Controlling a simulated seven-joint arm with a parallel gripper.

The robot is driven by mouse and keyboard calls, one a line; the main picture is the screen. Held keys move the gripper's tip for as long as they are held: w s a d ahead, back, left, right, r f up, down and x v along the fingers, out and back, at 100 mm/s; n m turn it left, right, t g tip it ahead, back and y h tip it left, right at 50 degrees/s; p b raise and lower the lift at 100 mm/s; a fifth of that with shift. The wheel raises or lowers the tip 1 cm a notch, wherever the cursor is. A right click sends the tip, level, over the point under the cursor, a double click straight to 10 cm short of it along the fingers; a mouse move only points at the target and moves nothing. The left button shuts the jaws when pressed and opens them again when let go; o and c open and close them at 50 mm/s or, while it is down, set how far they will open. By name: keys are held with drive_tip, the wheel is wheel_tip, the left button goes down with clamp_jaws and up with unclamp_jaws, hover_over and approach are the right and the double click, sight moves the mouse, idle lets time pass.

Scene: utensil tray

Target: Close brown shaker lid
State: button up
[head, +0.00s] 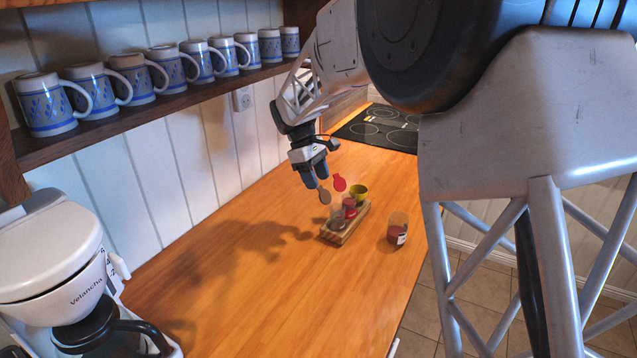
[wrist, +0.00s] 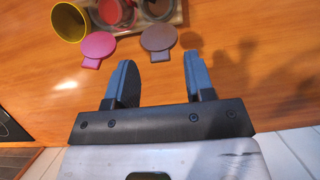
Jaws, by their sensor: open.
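The brown shaker (head: 337,222) stands in the near end of a small wooden rack (head: 342,236). Its brown lid (head: 325,196) is open and stands up on the side facing my gripper. In the wrist view the brown lid (wrist: 160,38) lies just ahead of the gap between my fingers, and part of the brown shaker (wrist: 157,8) shows at the top edge. My gripper (head: 317,182) is open and empty, close to the brown lid; both fingers also show in the wrist view (wrist: 157,75). I cannot tell whether a finger touches the lid.
A red shaker (head: 349,207) beside the brown one has its pink-red lid (head: 340,183) open. A yellow cup-like container (head: 358,194) stands at the rack's far end. A separate jar (head: 398,231) stands right of the rack.

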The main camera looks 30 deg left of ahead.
drive_tip(key=shift+x, duration=0.85)
drive_tip(key=shift+c, duration=0.5)
clamp_jaws()
drive_tip(key=shift+d, duration=0.1)
